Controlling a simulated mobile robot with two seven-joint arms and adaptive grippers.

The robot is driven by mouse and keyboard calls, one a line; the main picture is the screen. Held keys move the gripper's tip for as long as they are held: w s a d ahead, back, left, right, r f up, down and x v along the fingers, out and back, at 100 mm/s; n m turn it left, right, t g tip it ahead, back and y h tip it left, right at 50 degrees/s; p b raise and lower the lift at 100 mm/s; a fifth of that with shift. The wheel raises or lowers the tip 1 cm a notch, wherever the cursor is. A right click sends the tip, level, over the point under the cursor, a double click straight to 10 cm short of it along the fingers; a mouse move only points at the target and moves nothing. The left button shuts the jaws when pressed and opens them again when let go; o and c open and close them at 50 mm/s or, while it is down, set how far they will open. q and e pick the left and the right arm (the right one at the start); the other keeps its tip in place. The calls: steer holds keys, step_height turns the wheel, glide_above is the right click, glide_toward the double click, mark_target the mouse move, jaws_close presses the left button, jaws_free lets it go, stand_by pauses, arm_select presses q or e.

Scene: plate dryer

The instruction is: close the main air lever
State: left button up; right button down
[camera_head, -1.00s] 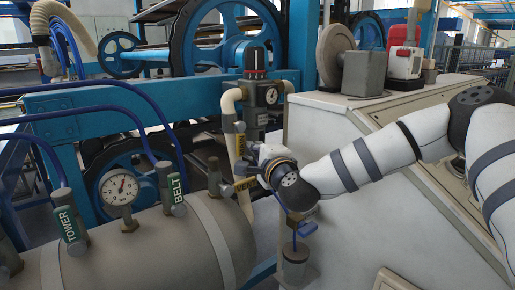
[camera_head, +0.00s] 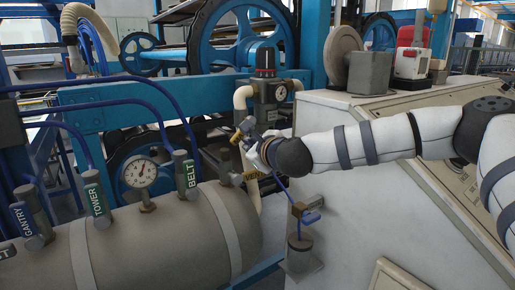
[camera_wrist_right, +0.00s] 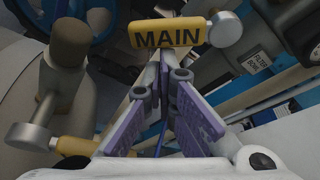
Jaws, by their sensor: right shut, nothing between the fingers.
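The main air lever (camera_wrist_right: 167,35) has a yellow handle marked MAIN and a round grey hub at its right end in the right wrist view. It lies nearly level across the picture, just beyond my fingertips. My right gripper (camera_wrist_right: 165,58) has purple finger pads that meet at the tips, with nothing between them. I cannot tell whether the tips touch the handle. In the head view my right gripper (camera_head: 246,134) is small and partly hidden by its own wrist, beside the pipe below the regulator. My left gripper is not in view.
A second yellow lever (camera_wrist_right: 90,148) is at the lower left of the wrist view. In the head view a grey tank (camera_head: 150,240) carries a gauge (camera_head: 140,172) and several labelled valves. A regulator (camera_head: 268,90) stands above my gripper. A pale cabinet (camera_head: 350,190) is to the right.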

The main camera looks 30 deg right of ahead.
mark_target(235, 139)
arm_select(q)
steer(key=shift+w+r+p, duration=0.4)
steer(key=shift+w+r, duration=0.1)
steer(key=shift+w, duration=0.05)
arm_select(e)
steer(key=shift+a+r+m+g+y, duration=0.1)
steer(key=shift+a+r+m+y, duration=0.4)
steer(key=shift+m, duration=0.45)
steer(key=shift+a+r+m+g+y, duration=0.1)
steer(key=shift+a+r+m+y, duration=0.35)
steer(key=shift+m, duration=0.45)
steer(key=shift+a+r+m+g+y, duration=0.1)
steer(key=shift+a+r+m+y, duration=0.35)
steer(key=shift+m, duration=0.5)
steer(key=shift+a, duration=0.1)
steer(key=shift+f, duration=0.1)
